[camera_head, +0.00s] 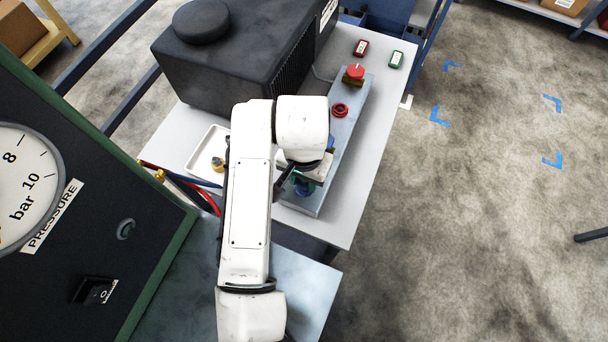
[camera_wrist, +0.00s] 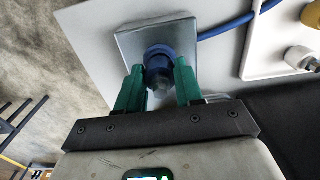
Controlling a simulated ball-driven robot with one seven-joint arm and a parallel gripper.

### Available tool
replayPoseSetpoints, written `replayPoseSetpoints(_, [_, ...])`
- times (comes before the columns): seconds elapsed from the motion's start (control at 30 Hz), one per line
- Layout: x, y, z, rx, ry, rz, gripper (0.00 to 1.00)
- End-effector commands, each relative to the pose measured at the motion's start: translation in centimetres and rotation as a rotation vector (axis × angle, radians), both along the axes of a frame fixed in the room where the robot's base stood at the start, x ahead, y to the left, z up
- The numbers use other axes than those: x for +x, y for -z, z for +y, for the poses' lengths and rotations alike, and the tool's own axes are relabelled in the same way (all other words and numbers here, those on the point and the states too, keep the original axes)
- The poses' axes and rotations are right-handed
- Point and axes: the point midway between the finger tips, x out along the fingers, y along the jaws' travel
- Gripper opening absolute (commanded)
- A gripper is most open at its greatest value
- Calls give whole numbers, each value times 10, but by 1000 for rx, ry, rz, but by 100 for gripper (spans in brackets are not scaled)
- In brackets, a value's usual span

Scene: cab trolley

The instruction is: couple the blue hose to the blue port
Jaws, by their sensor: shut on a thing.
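My gripper (camera_head: 301,183) is over the near end of the grey metal plate on the trolley. In the wrist view its two green fingers (camera_wrist: 158,85) are closed on a round blue fitting (camera_wrist: 158,60), in front of the plate (camera_wrist: 125,42). The blue hose (camera_wrist: 232,22) runs from beside the plate to the upper right. Its join with the fitting is not clear. The hose also shows in the head view (camera_head: 196,182), left of my arm. A bit of blue (camera_head: 329,143) shows behind the gripper. The blue port cannot be clearly told apart, nor whether the fitting is seated.
On the plate are a red knob (camera_head: 355,72) and a red ring (camera_head: 340,110). A white tray (camera_head: 197,160) holds a yellow fitting (camera_head: 217,164). A large black machine (camera_head: 225,60) stands behind. The trolley top (camera_head: 350,190) is clear right of the plate.

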Motion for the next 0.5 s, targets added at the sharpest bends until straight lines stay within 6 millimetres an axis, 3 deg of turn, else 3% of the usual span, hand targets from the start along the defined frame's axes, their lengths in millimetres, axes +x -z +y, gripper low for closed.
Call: replayPoseSetpoints(0.5, [0,10,0,-1,0,-1,0])
